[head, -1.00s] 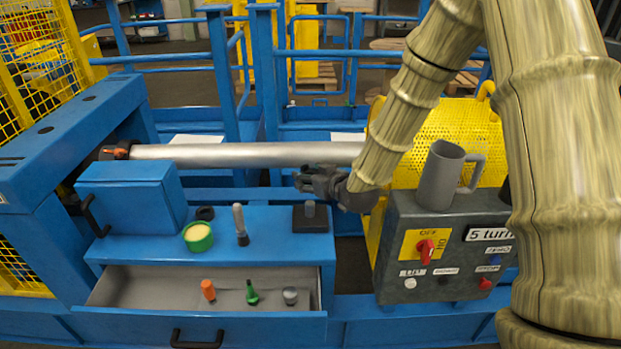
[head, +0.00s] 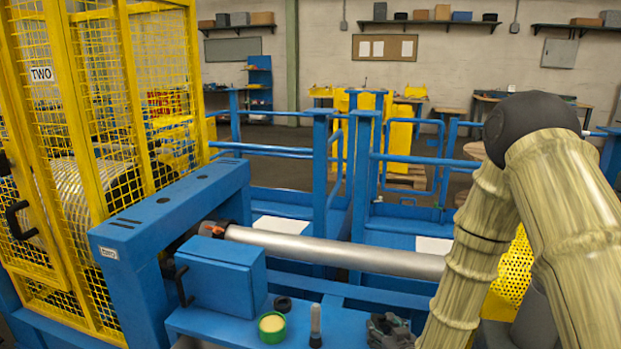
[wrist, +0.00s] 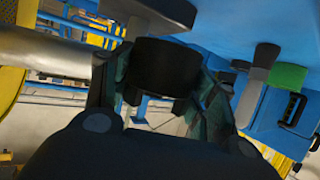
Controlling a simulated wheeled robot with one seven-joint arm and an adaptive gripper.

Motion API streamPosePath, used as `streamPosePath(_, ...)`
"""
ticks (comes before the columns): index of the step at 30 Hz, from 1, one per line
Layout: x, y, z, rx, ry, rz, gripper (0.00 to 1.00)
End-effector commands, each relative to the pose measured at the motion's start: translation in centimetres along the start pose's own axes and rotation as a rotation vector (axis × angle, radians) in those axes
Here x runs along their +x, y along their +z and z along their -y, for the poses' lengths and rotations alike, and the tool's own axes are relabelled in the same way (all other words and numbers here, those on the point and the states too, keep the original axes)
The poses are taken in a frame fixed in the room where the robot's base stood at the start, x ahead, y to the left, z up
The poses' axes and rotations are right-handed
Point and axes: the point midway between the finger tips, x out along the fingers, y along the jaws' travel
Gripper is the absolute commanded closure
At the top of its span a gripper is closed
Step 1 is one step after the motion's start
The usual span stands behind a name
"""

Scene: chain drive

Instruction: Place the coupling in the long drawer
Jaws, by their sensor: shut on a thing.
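My gripper (head: 391,330) is at the bottom edge of the head view, over the right end of the blue bench top. In the wrist view my gripper (wrist: 160,98) is shut on a short, dark, cylinder-like part (wrist: 167,65), apparently the coupling. The fingers cover its sides. In the head view I cannot make the held part out. The long drawer lies almost wholly below the head view, so its inside is hidden now.
On the bench top stand a green tub (head: 272,328), a grey-handled tool (head: 315,327) and a black ring (head: 282,304). A blue box (head: 222,280) stands at their left. A long metal shaft (head: 335,252) runs behind. A yellow mesh cage (head: 100,150) is at left.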

Motion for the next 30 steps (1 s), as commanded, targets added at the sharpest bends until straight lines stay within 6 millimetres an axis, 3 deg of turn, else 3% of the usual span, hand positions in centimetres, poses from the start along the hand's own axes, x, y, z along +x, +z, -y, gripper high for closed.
streamPosePath(15, -6.5, 7.2, 2.8, 0.04, 0.094, 0.002, 0.98)
streamPosePath(22, -8.2, 8.6, 3.2, 0.048, 0.114, -0.002, 0.98)
streamPosePath(30, -8.2, 8.8, 3.5, 0.05, 0.113, -0.004, 0.98)
